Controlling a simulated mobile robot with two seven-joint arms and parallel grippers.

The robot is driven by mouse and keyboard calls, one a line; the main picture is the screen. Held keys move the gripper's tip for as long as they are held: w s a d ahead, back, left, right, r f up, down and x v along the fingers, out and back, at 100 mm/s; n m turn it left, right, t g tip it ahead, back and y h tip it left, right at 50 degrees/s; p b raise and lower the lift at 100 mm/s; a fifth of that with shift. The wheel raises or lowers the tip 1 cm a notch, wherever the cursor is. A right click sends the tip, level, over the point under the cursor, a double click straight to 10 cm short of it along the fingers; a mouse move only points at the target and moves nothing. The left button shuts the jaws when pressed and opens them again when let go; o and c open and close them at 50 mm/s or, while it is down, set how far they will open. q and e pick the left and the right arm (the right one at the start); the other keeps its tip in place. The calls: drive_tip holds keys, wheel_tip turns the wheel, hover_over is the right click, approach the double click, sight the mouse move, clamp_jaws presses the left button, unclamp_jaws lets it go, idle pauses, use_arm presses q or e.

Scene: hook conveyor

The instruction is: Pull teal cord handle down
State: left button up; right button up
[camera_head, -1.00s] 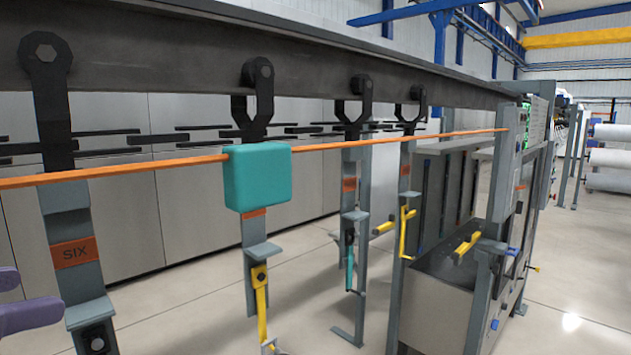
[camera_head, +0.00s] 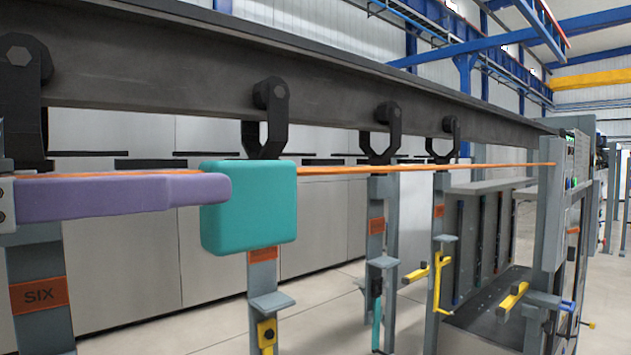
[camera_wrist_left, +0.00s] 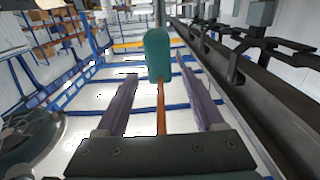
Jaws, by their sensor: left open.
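The teal handle (camera_head: 262,205) is a rounded block on the taut orange cord (camera_head: 420,169), which runs along below the dark overhead beam. My left gripper (camera_head: 215,190) comes in from the left at the handle's height. Its purple finger overlaps the handle's left part in the head view; the other finger is hidden. In the left wrist view the teal handle (camera_wrist_left: 158,52) stands at the far end of the open fingers, with the orange cord (camera_wrist_left: 161,110) running between them. I cannot tell whether a finger touches the handle. My right gripper is not in view.
The dark beam (camera_head: 200,75) carries several black hooks, with grey hangers below; one has an orange SIX label (camera_head: 40,295). Yellow handles (camera_head: 513,297) stick out near the grey control post (camera_head: 550,215) at right. Open floor lies below the cord.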

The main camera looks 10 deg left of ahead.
sight(250, 183)
use_arm(q)
drive_tip(key=p+x, duration=0.1)
drive_tip(key=x, duration=0.1)
drive_tip(key=p+x, duration=0.1)
drive_tip(key=x, duration=0.2)
drive_tip(key=shift+a+r+p, duration=0.1)
drive_tip(key=shift+r+p, duration=0.1)
drive_tip(key=shift+p, duration=0.2)
drive_tip(key=shift+w+d+f, duration=0.2)
drive_tip(key=shift+w+d, duration=0.2)
drive_tip(key=shift+d, duration=0.1)
clamp_jaws()
idle(0.9)
